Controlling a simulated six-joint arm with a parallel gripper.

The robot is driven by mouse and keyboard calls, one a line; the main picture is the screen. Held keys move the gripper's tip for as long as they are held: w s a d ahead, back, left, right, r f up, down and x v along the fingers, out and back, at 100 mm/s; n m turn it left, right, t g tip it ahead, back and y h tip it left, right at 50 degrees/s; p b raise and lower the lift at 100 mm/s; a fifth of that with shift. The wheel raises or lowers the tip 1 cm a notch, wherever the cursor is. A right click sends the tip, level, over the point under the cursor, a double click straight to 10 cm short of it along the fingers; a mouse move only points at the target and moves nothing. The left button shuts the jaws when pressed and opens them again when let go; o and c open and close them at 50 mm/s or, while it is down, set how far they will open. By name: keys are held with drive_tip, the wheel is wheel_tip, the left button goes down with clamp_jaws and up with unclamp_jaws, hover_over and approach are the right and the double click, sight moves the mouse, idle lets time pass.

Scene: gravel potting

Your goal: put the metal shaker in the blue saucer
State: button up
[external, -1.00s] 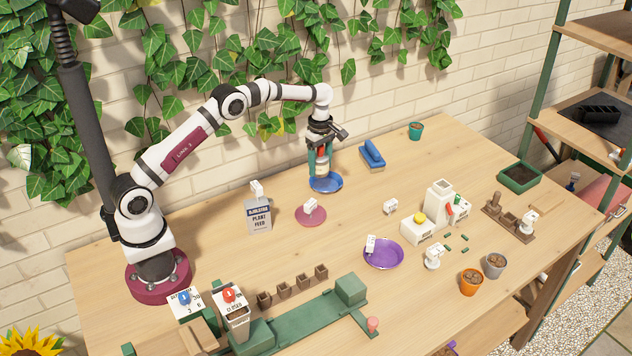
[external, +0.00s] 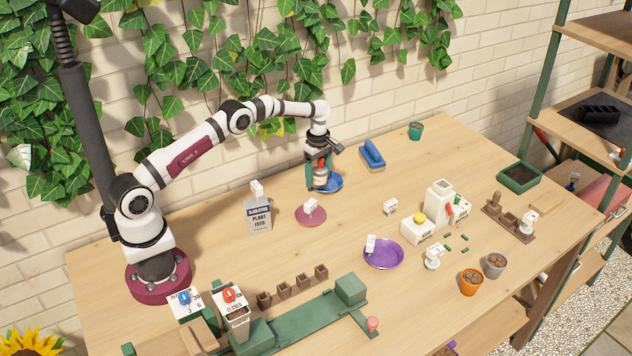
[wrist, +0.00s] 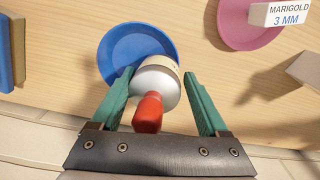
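The metal shaker (external: 320,181) has a pale silvery body and a red top. It is between the green fingers of my gripper (external: 319,186), which looks shut on its sides. In the wrist view the shaker (wrist: 163,72) is between the fingertips (wrist: 159,76), its red top towards the camera. In the wrist view the shaker covers the lower right part of the saucer (wrist: 117,47). I cannot tell whether its base touches the saucer.
A pink saucer (external: 319,219) with a label block is close in front. A plant feed box (external: 259,217) stands to the left. A blue object on a wooden base (external: 372,157) is to the right. A purple bowl (external: 384,262) is farther forward.

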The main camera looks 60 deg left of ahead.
sight(318, 168)
drive_tip(key=shift+o, duration=0.8)
wheel_tip(318, 168, up, 12)
drive_tip(key=shift+f, duration=0.1)
drive_tip(key=shift+r, duration=0.5)
drive_tip(key=s+d+r+m, duration=0.4)
drive_tip(key=s+r+m, duration=0.5)
drive_tip(key=s+r, duration=0.25)
drive_tip(key=s+d+f+m+y, duration=0.1)
drive_tip(key=s+f+m, duration=0.1)
drive_tip(key=s+m, duration=0.6)
drive_tip(key=s+d+f+m, duration=0.1)
drive_tip(key=s+f+m, duration=0.2)
drive_tip(key=s, duration=1.9)
drive_tip(key=m, duration=0.5)
drive_tip(key=shift+s+f+y, duration=0.15)
drive_tip(key=shift+s+y, duration=0.2)
drive_tip(key=shift+y, duration=0.05)
